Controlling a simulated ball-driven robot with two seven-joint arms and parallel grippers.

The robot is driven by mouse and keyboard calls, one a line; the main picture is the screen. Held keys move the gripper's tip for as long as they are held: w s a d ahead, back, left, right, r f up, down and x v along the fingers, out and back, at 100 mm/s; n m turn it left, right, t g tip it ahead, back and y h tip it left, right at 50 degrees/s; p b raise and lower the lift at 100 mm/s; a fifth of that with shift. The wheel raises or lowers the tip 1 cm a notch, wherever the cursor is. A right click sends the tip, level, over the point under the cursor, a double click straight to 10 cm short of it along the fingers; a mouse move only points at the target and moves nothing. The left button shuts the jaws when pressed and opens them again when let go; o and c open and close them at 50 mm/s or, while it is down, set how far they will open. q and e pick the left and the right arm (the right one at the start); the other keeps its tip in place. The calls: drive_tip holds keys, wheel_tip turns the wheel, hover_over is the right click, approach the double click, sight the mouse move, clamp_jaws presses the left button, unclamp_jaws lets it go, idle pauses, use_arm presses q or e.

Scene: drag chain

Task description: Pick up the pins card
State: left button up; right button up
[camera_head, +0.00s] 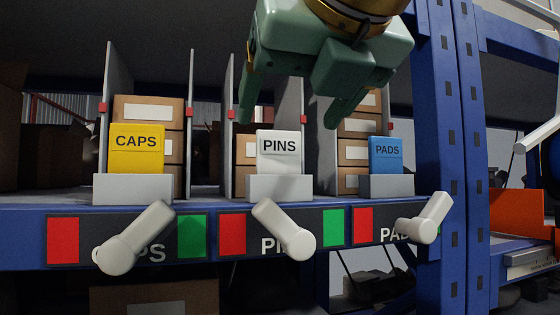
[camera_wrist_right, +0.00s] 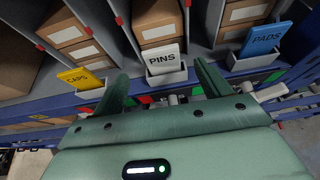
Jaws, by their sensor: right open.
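The white PINS card (camera_head: 279,151) stands upright in a light grey holder (camera_head: 279,188) at the shelf's front edge, in the middle of the head view. It also shows in the right wrist view (camera_wrist_right: 162,58), ahead of and between my fingers. My right gripper (camera_head: 288,118) is open and empty; in the head view its fingers point down either side of the card, with the tips near the card's upper part. I cannot tell how far in front of the card they are. My left gripper is in neither view.
A yellow CAPS card (camera_head: 137,150) stands in a holder to the left and a blue PADS card (camera_head: 386,155) to the right. Grey dividers and cardboard boxes are behind. White levers (camera_head: 284,230) jut from the blue shelf edge below. A blue post (camera_head: 447,150) rises at right.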

sight(280, 147)
drive_tip(key=x, duration=0.3)
drive_tip(key=shift+a+r, duration=0.1)
drive_tip(key=shift+r, duration=0.05)
drive_tip(key=shift+w+f, duration=0.25)
drive_tip(key=shift+w, duration=0.05)
drive_tip(key=x, duration=0.2)
drive_tip(key=p+x, duration=0.1)
drive_tip(key=x, duration=0.1)
drive_tip(key=shift+d+f, duration=0.2)
drive_tip(key=shift+d, duration=0.05)
drive_tip(key=shift+w+a+f, duration=0.1)
drive_tip(key=shift+s, duration=0.25)
drive_tip(key=c, duration=1)
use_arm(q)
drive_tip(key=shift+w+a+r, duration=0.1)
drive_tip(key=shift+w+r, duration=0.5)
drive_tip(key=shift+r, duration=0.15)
use_arm(e)
drive_tip(key=shift+w, duration=0.1)
drive_tip(key=shift+c, duration=0.2)
